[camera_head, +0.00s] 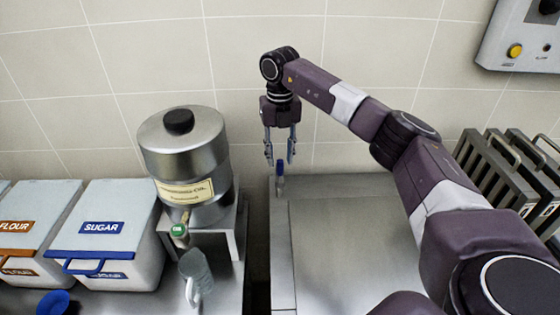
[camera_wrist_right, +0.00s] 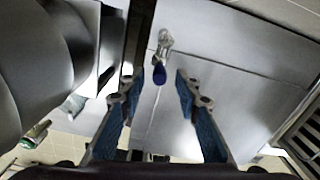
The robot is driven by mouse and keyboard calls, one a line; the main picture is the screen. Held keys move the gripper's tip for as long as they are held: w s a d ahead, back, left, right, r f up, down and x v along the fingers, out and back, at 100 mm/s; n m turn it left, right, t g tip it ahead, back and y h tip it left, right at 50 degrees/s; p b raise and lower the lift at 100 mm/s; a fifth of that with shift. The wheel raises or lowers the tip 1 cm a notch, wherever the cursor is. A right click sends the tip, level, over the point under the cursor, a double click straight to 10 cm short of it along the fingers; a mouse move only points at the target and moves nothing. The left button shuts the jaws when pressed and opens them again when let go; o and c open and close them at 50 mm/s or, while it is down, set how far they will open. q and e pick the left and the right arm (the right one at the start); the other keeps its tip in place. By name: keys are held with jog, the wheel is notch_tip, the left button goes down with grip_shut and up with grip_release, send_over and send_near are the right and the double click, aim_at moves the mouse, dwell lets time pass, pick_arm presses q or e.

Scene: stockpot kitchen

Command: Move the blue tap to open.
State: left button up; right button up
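The blue tap (camera_head: 280,180) is a small upright blue lever at the back left of the steel counter. In the right wrist view the blue tap (camera_wrist_right: 159,75) has a dark blue end and a shiny metal fitting. My right gripper (camera_head: 280,161) points down just over it, fingers spread and empty. In the wrist view the tap lies in the gap between the two fingertips of the right gripper (camera_wrist_right: 160,82). I see no contact, and the exact height gap is hard to tell. My left gripper is not in view.
A steel dispenser (camera_head: 184,150) with a green-ended tap (camera_head: 178,231) stands on a stand at the left, above a clear jug (camera_head: 196,277). Bins labelled flour (camera_head: 30,215) and sugar (camera_head: 125,210) are further left. Metal racks (camera_head: 510,165) stand right. The counter top (camera_head: 345,240) is clear.

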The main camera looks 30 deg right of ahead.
aim_at(280, 172)
jog(key=shift+f+p, duration=0.35)
jog(key=shift+f, duration=1.2)
jog(key=shift+c, duration=0.7)
grip_shut()
